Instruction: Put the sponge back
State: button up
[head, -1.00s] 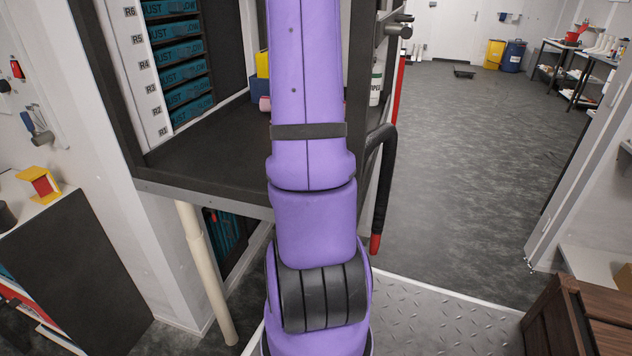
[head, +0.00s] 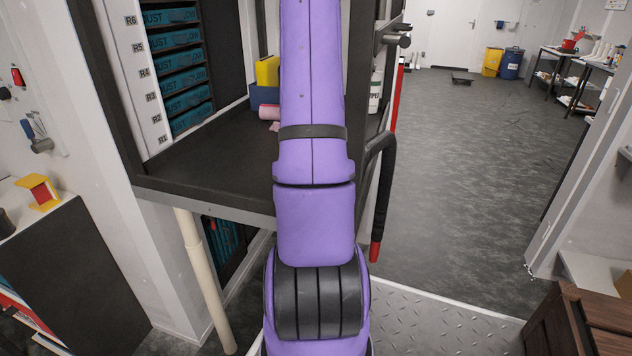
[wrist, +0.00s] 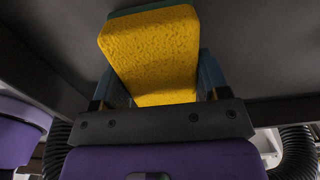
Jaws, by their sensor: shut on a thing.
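The sponge (wrist: 150,50) is a yellow block with a green layer along its far edge. It fills the middle of the wrist view. My gripper (wrist: 158,78) is shut on it, with one blue-grey finger on each side. In the head view my purple arm runs up the middle, and my gripper and the held sponge cannot be made out there. A yellow piece (head: 267,70) stands at a blue holder (head: 264,95) on the dark bench top, partly behind my arm; I cannot tell what it is.
The dark bench top (head: 215,165) has free room left of my arm. A rack of teal trays (head: 180,62) stands at its back left. A pink roll (head: 269,112) lies by the blue holder. A white bottle (head: 376,92) and a black hose (head: 381,190) are right of my arm.

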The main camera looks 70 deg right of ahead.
jog(key=shift+f, duration=0.15)
jog(key=o, duration=0.9)
notch_tip(320, 180, up, 12)
jog(key=w+a+r+n+t, duration=0.1)
jog(key=w+a+r+n, duration=0.3)
jog(key=a, duration=0.3)
jog(key=w+a+r+n+t+h, duration=0.1)
jog(key=w+a+r+n, duration=0.25)
jog(key=a+n, duration=0.35)
jog(key=w+a+r+n, duration=0.3)
jog(key=a+r+n, duration=0.2)
jog(key=a, duration=0.2)
jog(key=s+a+r+n+t, duration=0.1)
jog(key=s+a+n, duration=0.3)
jog(key=a+n, duration=0.5)
jog(key=s+a+r+n+t+y, duration=0.1)
jog(key=s+a+r+n, duration=0.3)
jog(key=a+n, duration=0.5)
jog(key=shift+s+a+r+n+t, duration=0.2)
jog(key=shift+a+n+t, duration=0.3)
jog(key=shift+a, duration=0.9)
